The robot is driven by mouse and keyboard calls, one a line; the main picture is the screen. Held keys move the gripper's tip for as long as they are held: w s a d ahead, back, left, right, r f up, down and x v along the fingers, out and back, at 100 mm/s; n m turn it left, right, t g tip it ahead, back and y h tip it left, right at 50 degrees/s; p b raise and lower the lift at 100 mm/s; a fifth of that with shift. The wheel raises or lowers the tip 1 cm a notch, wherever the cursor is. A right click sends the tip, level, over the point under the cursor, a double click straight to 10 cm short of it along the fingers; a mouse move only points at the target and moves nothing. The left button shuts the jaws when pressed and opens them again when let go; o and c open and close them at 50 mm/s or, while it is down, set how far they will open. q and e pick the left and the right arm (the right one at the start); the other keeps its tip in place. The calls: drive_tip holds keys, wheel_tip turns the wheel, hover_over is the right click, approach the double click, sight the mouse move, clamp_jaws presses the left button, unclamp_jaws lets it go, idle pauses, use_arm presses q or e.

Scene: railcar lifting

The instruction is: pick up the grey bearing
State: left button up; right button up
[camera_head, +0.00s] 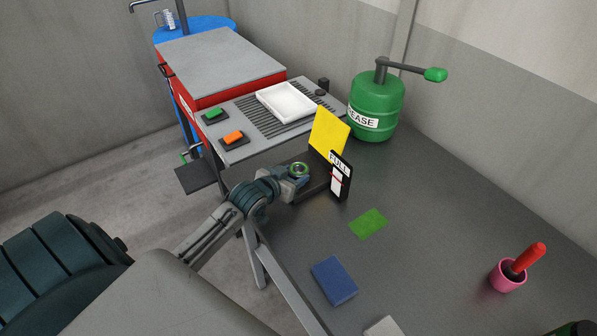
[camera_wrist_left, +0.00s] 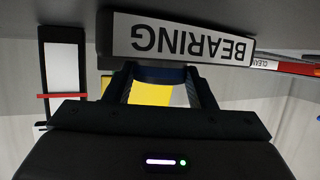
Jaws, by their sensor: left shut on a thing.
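My left gripper (camera_head: 295,178) reaches in from the left to the near-left end of a dark holder (camera_head: 314,188) on the table. In the left wrist view my left gripper's fingers (camera_wrist_left: 162,88) stand on both sides of a dark band at the BEARING label (camera_wrist_left: 183,40), which appears upside down. I cannot tell whether the bearing still touches the holder. My right gripper is not in view.
A yellow panel (camera_head: 329,132) and a black FULL gauge plate (camera_head: 341,176) stand beside the holder. Behind are a green grease drum (camera_head: 375,105), a white tray (camera_head: 286,102) and a red cabinet (camera_head: 222,70). A blue block (camera_head: 334,281) and pink cup (camera_head: 508,276) stand nearer; the table's middle right is clear.

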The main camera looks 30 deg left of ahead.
sight(292, 167)
use_arm(q)
drive_tip(key=shift+r, duration=0.1)
drive_tip(key=shift+r+b, duration=0.4)
drive_tip(key=shift+r, duration=0.2)
drive_tip(key=shift+s+r+b, duration=0.2)
drive_tip(key=shift+r+b, duration=0.25)
drive_tip(key=shift+r, duration=0.6)
drive_tip(key=s, duration=0.2)
drive_tip(key=s+a, duration=0.1)
drive_tip(key=s, duration=0.2)
drive_tip(key=s+b, duration=0.1)
drive_tip(key=s, duration=0.1)
drive_tip(key=shift+s+a+r, duration=0.15)
drive_tip(key=shift+s+r, duration=0.1)
drive_tip(key=shift+r, duration=0.05)
drive_tip(key=s+a+p, duration=0.1)
drive_tip(key=s+p, duration=0.2)
drive_tip(key=s, duration=0.5)
drive_tip(key=shift+r, duration=0.45)
